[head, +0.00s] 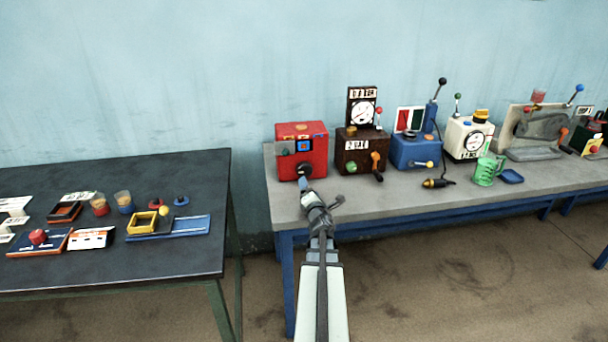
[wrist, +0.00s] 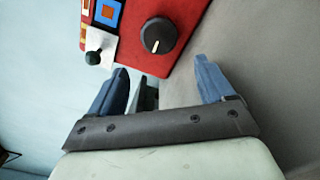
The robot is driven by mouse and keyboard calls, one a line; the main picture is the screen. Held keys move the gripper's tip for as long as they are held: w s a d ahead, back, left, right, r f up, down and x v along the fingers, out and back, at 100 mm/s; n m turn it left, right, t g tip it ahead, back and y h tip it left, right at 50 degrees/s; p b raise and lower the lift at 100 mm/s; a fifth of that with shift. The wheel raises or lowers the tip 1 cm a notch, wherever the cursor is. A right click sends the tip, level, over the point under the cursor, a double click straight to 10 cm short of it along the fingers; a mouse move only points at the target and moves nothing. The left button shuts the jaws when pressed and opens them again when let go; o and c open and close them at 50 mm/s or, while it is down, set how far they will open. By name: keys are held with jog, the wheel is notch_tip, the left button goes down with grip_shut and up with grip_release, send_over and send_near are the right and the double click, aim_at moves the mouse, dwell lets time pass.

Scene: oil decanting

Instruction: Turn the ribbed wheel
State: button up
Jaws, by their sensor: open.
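A round black wheel with a white mark (wrist: 158,35) sits on the front of the red box (wrist: 128,50), low on that face. It also shows in the head view as a dark knob (head: 305,170) on the red box (head: 315,131); its ribbing is too small to make out. My gripper (wrist: 163,72) is open and empty, with its blue fingers spread. The wheel lies just beyond the fingertips, roughly between their lines and apart from them. In the head view my gripper (head: 304,183) is in front of the red box, close to the wheel.
A small dark lever on a white plate (wrist: 94,55) is beside the wheel. A brown box (head: 352,147) with a gauge stands right of the red box, then a blue box (head: 415,150). The grey bench top (head: 375,208) is clear in front.

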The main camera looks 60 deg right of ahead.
aim_at(304, 171)
jog(key=x, duration=1.1)
jog(key=shift+w+d, duration=0.25)
jog(key=shift+w, duration=0.05)
jog(key=c, duration=0.8)
jog(key=shift+o, duration=0.3)
jog(key=shift+m, duration=0.4)
jog(key=m, duration=0.3)
jog(key=shift+w+r+m, duration=0.1)
jog(key=shift+m, duration=0.2)
jog(key=shift+r+m, duration=0.1)
jog(key=shift+m, duration=2.2)
jog(key=shift+d, duration=0.1)
